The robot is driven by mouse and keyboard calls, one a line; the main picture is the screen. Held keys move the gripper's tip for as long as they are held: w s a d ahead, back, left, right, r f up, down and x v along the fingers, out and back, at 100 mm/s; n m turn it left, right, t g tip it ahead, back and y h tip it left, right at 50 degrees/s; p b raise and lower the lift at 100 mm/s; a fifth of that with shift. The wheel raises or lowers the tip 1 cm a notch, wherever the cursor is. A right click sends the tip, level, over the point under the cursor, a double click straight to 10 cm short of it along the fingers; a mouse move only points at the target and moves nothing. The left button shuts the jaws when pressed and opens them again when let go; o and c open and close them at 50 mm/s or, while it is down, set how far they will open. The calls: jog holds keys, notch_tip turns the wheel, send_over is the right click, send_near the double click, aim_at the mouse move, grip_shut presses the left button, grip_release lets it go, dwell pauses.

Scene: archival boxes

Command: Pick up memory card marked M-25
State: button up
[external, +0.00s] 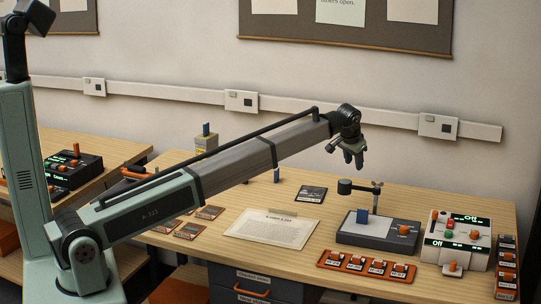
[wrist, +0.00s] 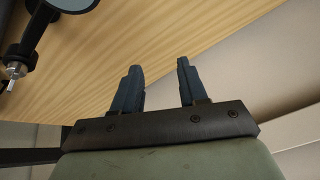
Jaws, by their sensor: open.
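My gripper (external: 354,160) hangs open and empty in the air above the back of the table, well clear of everything on it. In the wrist view its two dark fingers (wrist: 159,68) stand apart with bare wood behind them. Small cards with pale labels sit in an orange tray (external: 369,276) at the table's front, and more in a rack (external: 507,266) at the right edge. The labels are too small to read, so I cannot tell which card is M-25. No card shows in the wrist view.
A grey device (external: 378,243) with a magnifier arm (external: 359,187) stands behind the tray; the magnifier also shows in the wrist view (wrist: 72,4). A control box (external: 457,240) reading "Off" is right of it. A paper sheet (external: 272,230) and flat dark squares (external: 312,193) lie leftward.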

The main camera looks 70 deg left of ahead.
jog(key=s+a+n+g+h, duration=0.1)
jog(key=s+a+n, duration=0.15)
jog(key=a, duration=0.45)
jog(key=s+a+n+g, duration=0.1)
jog(key=s+a, duration=0.3)
jog(key=a, duration=0.3)
jog(key=n+g+h, duration=0.2)
jog(key=n, duration=0.1)
send_near(277, 169)
notch_tip(277, 169, down, 6)
jog(key=shift+s+d+f, duration=0.1)
jog(key=shift+d, duration=0.05)
jog(key=shift+s+f, duration=0.1)
jog(key=shift+f, duration=2.5)
jog(key=shift+c, duration=0.2)
grip_shut()
